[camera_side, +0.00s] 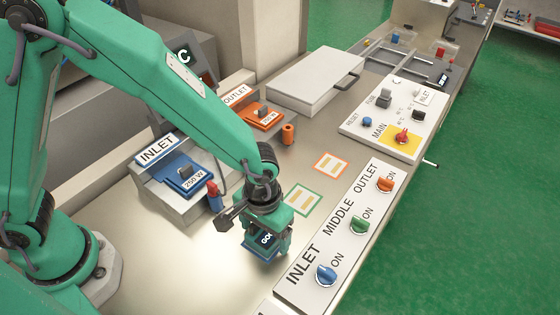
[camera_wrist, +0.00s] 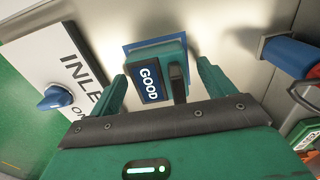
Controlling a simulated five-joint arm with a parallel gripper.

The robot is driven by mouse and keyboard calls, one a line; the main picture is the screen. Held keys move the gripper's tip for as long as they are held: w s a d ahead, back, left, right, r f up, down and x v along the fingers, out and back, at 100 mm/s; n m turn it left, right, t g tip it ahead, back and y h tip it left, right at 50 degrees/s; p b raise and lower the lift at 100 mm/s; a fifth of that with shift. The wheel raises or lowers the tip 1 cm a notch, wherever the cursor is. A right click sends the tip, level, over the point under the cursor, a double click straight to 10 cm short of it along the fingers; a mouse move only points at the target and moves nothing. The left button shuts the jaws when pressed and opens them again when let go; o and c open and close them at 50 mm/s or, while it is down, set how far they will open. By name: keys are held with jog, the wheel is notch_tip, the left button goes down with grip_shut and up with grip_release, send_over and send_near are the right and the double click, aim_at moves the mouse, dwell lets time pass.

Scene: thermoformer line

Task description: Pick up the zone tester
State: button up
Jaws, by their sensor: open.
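The zone tester (camera_side: 264,241) is a small green unit with a blue base and a dark display reading GOOD. It stands on the bench left of the INLET switch, and in the wrist view its display (camera_wrist: 151,84) and a black upright grip (camera_wrist: 178,84) show. My gripper (camera_wrist: 163,80) is open, with one finger on each side of the tester and visible gaps between. In the side view my gripper (camera_side: 267,228) is right over the tester and hides part of it.
A switch panel (camera_side: 310,285) with blue, green and orange knobs lies just right of the tester. A blue-and-red cylinder (camera_side: 214,197) stands to its left, near the INLET unit (camera_side: 165,200). Two framed cards (camera_side: 303,200) lie behind. The front bench is clear.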

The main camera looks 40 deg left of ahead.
aim_at(264, 237)
jog(key=c, duration=1.2)
jog(key=shift+r, duration=0.1)
jog(key=shift+r, duration=0.75)
jog(key=r, duration=0.2)
jog(key=s+r, duration=0.1)
jog(key=shift+d, duration=0.25)
jog(key=s+d+r, duration=0.1)
jog(key=s+r, duration=0.1)
jog(key=s, duration=0.1)
jog(key=s+d+r, duration=0.1)
jog(key=s+r, duration=0.1)
jog(key=s, duration=0.1)
jog(key=s+d+r, duration=0.1)
jog(key=s+r, duration=0.1)
jog(key=s, duration=0.2)
jog(key=shift+d+r, duration=0.2)
jog(key=shift+d, duration=0.05)
